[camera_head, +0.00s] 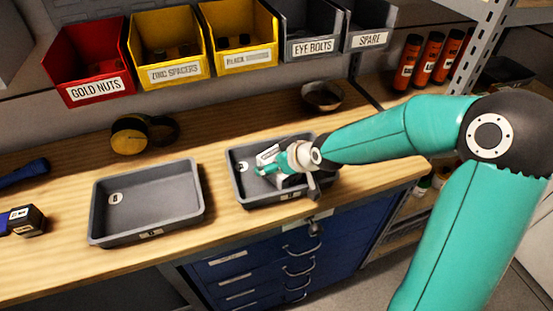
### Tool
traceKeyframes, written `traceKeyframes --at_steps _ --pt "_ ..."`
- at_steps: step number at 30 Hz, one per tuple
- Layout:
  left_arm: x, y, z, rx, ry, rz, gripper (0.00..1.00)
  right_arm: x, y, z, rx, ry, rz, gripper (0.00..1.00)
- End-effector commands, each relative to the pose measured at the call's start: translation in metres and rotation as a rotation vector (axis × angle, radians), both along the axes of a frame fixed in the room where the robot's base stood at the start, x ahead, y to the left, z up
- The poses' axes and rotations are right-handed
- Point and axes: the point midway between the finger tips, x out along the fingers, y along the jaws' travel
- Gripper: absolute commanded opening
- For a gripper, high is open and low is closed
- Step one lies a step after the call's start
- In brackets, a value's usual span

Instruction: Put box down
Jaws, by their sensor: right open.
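My right gripper (268,164) is open, over the right grey tray (236,189), with its arm coming in from the right. The gripper and wrist cover part of the tray's inside, and I see no box between the fingers. I cannot tell whether the gripper touches the tray. The left grey tray (150,202) lies flat and empty on the wooden bench, apart from a small round label. Which thing is the task's box is not clear. My left gripper is not in view.
Behind are a red bin (84,66), two yellow bins (165,48) and grey bins. A bowl (322,96), a yellow-black tape measure-like item (130,135) and a dark tool (27,218) are on the bench. Blue drawers (255,270) stand below. Bench is clear between the trays.

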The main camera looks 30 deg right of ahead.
Motion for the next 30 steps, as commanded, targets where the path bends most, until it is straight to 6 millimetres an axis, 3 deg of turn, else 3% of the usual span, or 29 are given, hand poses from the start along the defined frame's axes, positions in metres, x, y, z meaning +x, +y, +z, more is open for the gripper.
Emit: traceKeyframes --at_steps 15,21,30 --pt "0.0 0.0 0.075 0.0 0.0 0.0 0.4 -0.063 -0.007 0.07 0.0 0.0 -0.003 0.98" --pt "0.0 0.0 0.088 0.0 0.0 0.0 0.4 -0.077 -0.009 0.081 0.0 0.0 -0.001 0.98" --pt "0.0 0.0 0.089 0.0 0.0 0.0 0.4 -0.081 -0.008 0.081 0.0 0.0 0.001 0.98"
